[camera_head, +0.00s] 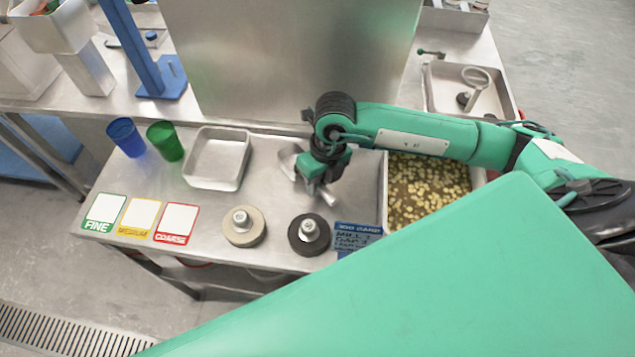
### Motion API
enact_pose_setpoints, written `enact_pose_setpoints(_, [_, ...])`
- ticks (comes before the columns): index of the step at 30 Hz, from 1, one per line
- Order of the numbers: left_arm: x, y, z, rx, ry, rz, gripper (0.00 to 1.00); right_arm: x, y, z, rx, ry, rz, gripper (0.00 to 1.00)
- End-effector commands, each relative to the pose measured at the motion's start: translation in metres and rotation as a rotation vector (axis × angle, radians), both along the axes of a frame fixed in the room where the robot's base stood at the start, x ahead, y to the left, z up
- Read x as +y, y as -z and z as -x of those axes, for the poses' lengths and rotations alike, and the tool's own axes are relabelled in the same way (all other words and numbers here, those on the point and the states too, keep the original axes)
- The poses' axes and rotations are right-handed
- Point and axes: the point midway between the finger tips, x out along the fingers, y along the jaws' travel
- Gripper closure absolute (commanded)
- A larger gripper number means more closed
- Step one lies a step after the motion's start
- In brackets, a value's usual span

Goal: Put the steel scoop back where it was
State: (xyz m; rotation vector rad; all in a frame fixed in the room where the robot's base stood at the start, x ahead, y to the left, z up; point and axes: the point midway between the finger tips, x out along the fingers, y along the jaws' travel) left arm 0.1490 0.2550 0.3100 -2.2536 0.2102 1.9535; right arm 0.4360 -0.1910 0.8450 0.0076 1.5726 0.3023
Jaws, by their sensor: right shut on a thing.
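The steel scoop (288,163) is at the middle of the steel table, left of the bean tray. Its pale metal bowl shows just left of my right gripper. My right gripper (318,192) points down and is shut on the scoop; the fingers hide most of its handle. I cannot tell whether the scoop touches the table top or hangs slightly above it. My left gripper is not in view.
A tray of beans (425,190) stands right of the gripper, partly behind my arm. An empty steel tray (218,158), blue cup (126,137) and green cup (165,141) stand left. Beige (244,227) and black (309,235) knobbed discs and a blue card (357,238) lie in front.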

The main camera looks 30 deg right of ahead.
Motion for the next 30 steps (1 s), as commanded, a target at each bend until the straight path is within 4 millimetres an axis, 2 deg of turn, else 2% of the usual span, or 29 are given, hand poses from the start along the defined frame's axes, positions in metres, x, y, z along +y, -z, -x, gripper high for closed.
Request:
enact_pose_setpoints(5, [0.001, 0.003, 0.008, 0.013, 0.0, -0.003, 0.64, 0.0, 0.005, 0.0, -0.002, -0.001, -0.001, 1.0])
enact_pose_setpoints(12, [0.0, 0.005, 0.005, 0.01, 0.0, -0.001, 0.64, 0.0, 0.009, 0.0, -0.002, -0.001, -0.001, 1.0])
enact_pose_setpoints(13, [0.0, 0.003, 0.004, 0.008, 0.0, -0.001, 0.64, 0.0, 0.008, 0.0, -0.001, -0.001, 0.0, 0.77])
enact_pose_setpoints(15, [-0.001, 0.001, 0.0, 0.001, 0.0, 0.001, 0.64, 0.0, 0.007, 0.0, -0.001, 0.0, 0.0, 0.63])
enact_pose_setpoints(16, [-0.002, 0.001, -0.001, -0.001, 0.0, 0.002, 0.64, 0.0, 0.007, 0.0, -0.001, -0.001, 0.0, 0.61])
enact_pose_setpoints(25, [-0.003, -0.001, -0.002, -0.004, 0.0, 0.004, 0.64, 0.0, 0.006, 0.0, -0.001, -0.001, 0.0, 0.61])
enact_pose_setpoints(30, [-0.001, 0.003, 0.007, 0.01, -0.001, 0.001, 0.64, -0.003, -0.011, -0.001, -0.004, 0.0, 0.0, 0.61])
